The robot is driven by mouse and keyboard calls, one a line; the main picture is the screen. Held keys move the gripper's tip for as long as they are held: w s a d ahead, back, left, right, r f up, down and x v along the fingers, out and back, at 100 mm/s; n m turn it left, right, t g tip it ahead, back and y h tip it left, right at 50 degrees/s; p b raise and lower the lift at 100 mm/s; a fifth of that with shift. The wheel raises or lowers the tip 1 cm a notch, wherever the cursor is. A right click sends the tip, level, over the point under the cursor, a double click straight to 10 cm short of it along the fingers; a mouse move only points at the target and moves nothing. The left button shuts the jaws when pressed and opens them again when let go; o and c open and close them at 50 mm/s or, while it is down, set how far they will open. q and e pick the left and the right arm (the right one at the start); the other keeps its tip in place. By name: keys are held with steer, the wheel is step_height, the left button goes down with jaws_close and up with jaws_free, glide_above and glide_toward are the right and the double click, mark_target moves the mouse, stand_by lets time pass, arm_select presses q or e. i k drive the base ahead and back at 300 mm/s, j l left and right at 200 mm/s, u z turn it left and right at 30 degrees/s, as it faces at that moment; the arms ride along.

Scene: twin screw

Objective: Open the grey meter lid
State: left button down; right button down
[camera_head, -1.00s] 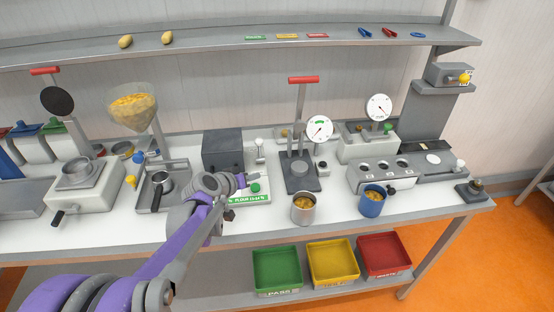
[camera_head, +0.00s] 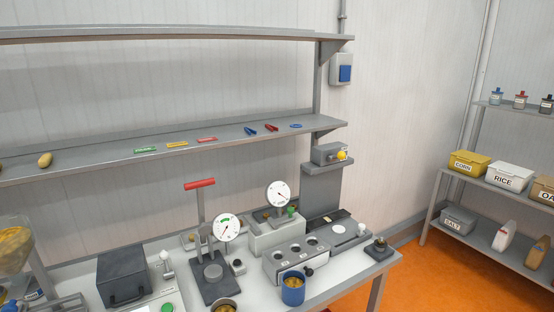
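A dark grey box-shaped meter (camera_head: 122,275) stands at the left of the bench, with a bar handle on its front. Its top looks closed. A small white lever with a round knob (camera_head: 167,265) stands just right of it, and a green button (camera_head: 168,308) shows at the bottom edge. The lower front of this unit is cut off by the frame. Neither of my grippers is in view.
A press with a red handle (camera_head: 200,184), two dial gauges and a blue cup (camera_head: 292,288) stand to the right on the bench. A shelf (camera_head: 110,159) runs above. Labelled bins (camera_head: 510,176) stand on a rack at the far right.

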mark_target(123, 276)
steer(key=u, duration=1.35)
steer(key=i+j+u, duration=0.25)
steer(key=j, duration=0.15)
